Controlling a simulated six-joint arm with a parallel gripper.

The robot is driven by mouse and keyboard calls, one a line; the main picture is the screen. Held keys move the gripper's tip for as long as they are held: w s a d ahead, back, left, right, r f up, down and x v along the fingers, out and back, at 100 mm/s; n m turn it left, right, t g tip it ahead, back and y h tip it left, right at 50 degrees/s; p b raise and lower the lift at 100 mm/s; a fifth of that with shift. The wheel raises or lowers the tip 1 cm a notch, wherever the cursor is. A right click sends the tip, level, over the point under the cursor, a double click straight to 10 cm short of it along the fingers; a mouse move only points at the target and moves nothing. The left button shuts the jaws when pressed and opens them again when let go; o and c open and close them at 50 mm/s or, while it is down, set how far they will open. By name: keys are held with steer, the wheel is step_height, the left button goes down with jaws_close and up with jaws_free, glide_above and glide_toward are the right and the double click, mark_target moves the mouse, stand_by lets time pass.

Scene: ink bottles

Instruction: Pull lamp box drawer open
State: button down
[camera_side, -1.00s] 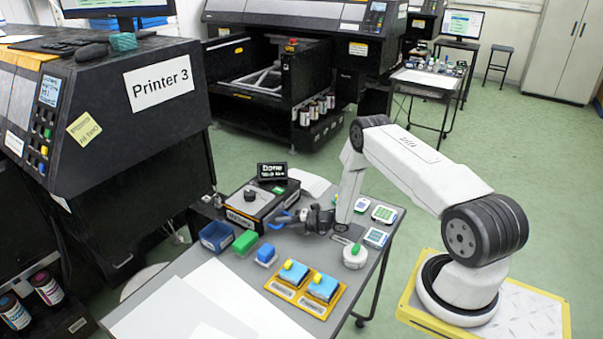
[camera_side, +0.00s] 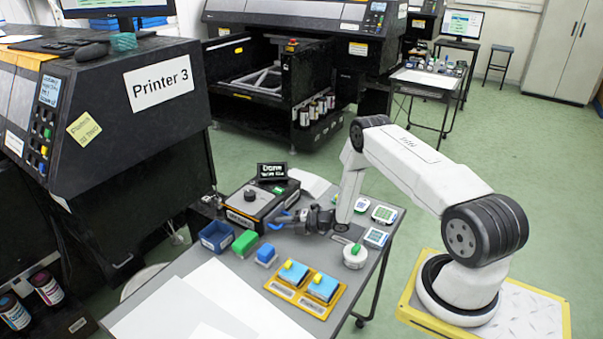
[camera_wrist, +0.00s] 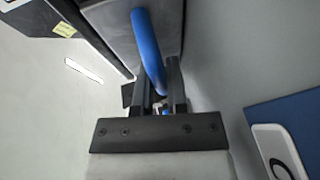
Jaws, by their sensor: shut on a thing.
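The lamp box (camera_side: 248,207) is a dark box with a pale top at the back left of the grey table. A blue handle (camera_side: 284,217) stands out at its lower right front. My gripper (camera_side: 293,219) is at this handle, coming from the right. In the wrist view the blue handle (camera_wrist: 147,45) curves down from the grey front of the box, and its lower end lies between the fingers of my gripper (camera_wrist: 160,88). The fingers are shut on it. I cannot tell how far the drawer is out; the arm and fingers hide part of the front.
A blue bin (camera_side: 217,237), a green block (camera_side: 245,242) and a small blue-topped block (camera_side: 266,254) stand close in front of the box. Yellow trays with blue blocks (camera_side: 322,287) lie nearer. A round white pot (camera_side: 355,256) stands to the right. A small display (camera_side: 272,171) stands behind.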

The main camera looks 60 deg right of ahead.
mark_target(298, 237)
steer(key=shift+s, duration=0.15)
steer(key=shift+s, duration=2.35)
steer(key=c, duration=0.9)
jaws_free()
steer(key=shift+s+d, duration=0.1)
steer(key=shift+v, duration=3.75)
